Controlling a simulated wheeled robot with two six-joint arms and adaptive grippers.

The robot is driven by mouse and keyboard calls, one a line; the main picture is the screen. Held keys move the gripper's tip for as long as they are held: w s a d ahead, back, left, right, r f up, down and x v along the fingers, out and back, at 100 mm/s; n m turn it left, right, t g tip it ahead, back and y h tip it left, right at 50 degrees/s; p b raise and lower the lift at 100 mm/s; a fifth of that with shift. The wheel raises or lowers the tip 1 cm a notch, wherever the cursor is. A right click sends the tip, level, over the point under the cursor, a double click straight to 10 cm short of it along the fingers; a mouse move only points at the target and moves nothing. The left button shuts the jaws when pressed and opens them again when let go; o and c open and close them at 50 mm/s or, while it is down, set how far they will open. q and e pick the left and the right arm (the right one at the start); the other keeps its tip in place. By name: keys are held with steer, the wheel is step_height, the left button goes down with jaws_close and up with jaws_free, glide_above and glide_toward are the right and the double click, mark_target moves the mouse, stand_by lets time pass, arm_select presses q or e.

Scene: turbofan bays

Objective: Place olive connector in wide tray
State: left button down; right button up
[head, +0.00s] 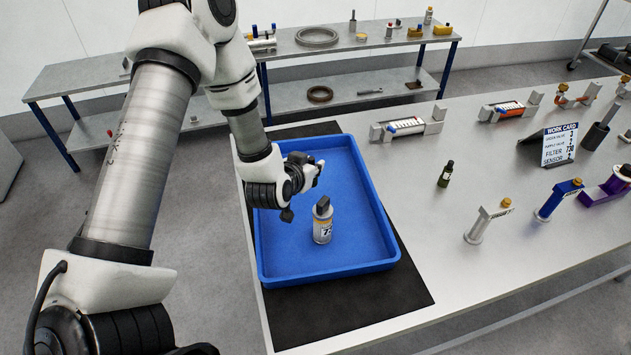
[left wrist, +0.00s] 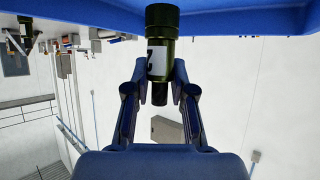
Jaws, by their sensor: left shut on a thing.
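My left gripper (head: 304,182) is over the left part of the wide blue tray (head: 262,262). In the left wrist view it is shut on the olive connector (left wrist: 161,22), a dark green cylinder with a pale label and a black lower end between the two fingers. In the head view I cannot make out the held connector clearly behind the gripper. The tray's blue edge (left wrist: 60,22) crosses the top of the left wrist view. My right gripper is not in view.
A dark green bottle (head: 445,176) stands on the table, right of the tray. A work card (head: 559,146) and several fittings stand farther right.

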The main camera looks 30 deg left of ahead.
arm_select(q)
steer(key=f, duration=0.5)
steer(key=shift+w+d, duration=0.1)
steer(key=shift+w, duration=0.15)
steer(key=shift+s+r, duration=0.1)
steer(key=shift+r, duration=0.05)
steer(key=c, duration=1)
jaws_free()
steer(key=shift+f, duration=0.2)
